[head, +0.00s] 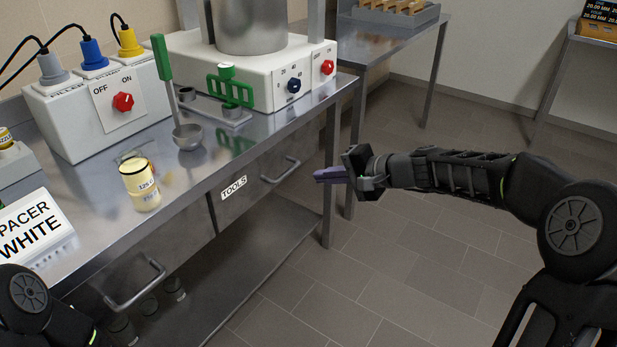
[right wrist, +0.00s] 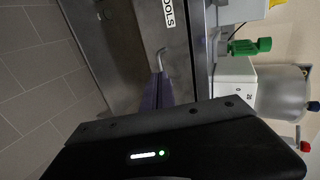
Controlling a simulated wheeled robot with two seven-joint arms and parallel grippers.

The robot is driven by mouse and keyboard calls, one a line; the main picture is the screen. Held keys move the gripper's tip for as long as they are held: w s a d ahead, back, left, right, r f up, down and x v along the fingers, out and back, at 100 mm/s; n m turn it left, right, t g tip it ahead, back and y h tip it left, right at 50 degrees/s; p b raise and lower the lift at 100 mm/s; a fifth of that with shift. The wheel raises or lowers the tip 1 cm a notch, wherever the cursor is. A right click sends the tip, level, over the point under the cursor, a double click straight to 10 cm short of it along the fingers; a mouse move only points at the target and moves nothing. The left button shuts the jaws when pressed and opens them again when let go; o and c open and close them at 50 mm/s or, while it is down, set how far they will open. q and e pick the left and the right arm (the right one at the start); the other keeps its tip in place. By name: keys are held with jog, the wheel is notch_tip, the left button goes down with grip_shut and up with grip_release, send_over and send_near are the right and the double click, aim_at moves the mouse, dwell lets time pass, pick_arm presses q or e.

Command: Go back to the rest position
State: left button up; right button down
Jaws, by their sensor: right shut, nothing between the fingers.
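My right gripper (head: 322,175) is in the middle of the head view, shut and empty. Its purple fingers point left, toward the bench, in front of the drawer side and over the floor. The fingers also show in the right wrist view (right wrist: 158,92), with the bench drawers beyond them. They touch nothing that I can see. My right arm reaches in from the right edge. Part of my left arm shows at the lower left corner of the head view; its gripper is out of view.
A steel bench (head: 180,215) holds a switch box (head: 75,130), a white stirrer unit (head: 300,85), a green-handled ladle (head: 187,136), a cream jar (head: 141,188) and a white labelled block (head: 40,235). Drawer handles (head: 282,170) stick out. Floor (head: 400,250) at the right is clear.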

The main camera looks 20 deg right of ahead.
jog(key=shift+s+d+r, duration=0.25)
jog(key=shift+s+d, duration=0.1)
jog(key=shift+s, duration=0.05)
jog(key=s+d+f+g+h, duration=0.15)
jog(key=d+f+h, duration=0.25)
jog(key=f, duration=0.8)
jog(key=s+a+f+n+g+h, duration=0.1)
jog(key=s+a+f, duration=0.3)
jog(key=f, duration=0.5)
jog(key=s+a+f+n+g+h, duration=0.1)
jog(key=s+f+g, duration=0.1)
jog(key=s+f, duration=0.55)
jog(key=s+a+f+n+g+y, duration=0.1)
jog(key=s+a+f+n, duration=0.1)
jog(key=s+a+f, duration=0.4)
jog(key=s+a+f+n+g, duration=0.2)
jog(key=s+a+f, duration=0.1)
jog(key=s, duration=0.5)
jog(key=s+a+f+n+g+y, duration=0.1)
jog(key=s+a+f+n, duration=0.1)
jog(key=s+a+f, duration=0.4)
notch_tip(320, 180, up, 18)
jog(key=s+p, duration=0.1)
jog(key=p, duration=1.5)
jog(key=shift+d, duration=0.3)
